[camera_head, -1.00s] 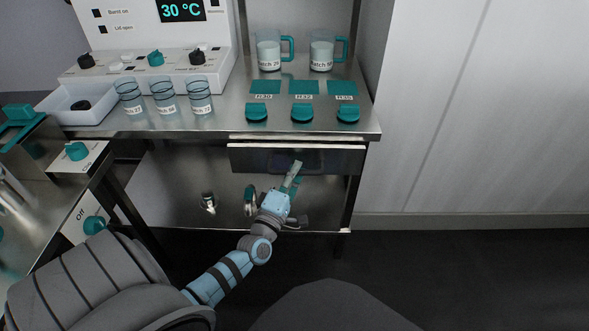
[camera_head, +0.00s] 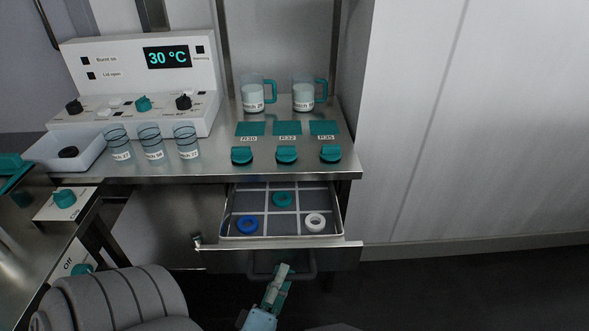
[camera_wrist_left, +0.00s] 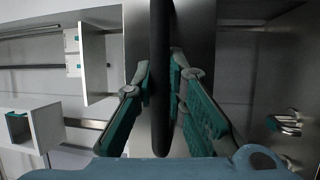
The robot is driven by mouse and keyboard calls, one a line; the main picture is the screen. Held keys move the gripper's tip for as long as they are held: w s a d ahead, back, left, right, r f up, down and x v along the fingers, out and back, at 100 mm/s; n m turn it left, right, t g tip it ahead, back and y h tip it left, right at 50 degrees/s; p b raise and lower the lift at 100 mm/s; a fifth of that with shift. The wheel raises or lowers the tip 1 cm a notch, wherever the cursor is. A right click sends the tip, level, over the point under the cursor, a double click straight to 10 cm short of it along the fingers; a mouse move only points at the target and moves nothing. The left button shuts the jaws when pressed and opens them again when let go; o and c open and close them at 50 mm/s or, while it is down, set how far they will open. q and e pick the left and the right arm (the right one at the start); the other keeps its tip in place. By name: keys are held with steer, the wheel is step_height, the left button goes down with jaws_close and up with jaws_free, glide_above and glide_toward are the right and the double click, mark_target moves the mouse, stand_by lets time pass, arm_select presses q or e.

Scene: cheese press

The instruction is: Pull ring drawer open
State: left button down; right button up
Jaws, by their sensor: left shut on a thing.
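The ring drawer (camera_head: 338,228) under the bench stands pulled out, with its divided inside in sight. A teal ring (camera_head: 282,199), a blue ring (camera_head: 247,225) and a white ring (camera_head: 315,222) lie in separate compartments. My left gripper (camera_head: 278,273) is at the drawer's dark bar handle (camera_head: 310,270), in front of the drawer face. In the left wrist view the handle (camera_wrist_left: 161,70) runs between the two fingers of my left gripper (camera_wrist_left: 161,88), which is shut on it. My right gripper is out of view.
The bench top (camera_head: 210,168) above bears glass cups (camera_head: 151,143), two mugs (camera_head: 303,95), teal knobs (camera_head: 287,155) and a white tray (camera_head: 60,150). A white control box (camera_head: 140,75) reads 30 °C. A pale wall is at the right. Floor in front of the drawer is clear at right.

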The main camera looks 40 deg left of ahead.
arm_select(q)
steer(key=shift+s+d, duration=0.3)
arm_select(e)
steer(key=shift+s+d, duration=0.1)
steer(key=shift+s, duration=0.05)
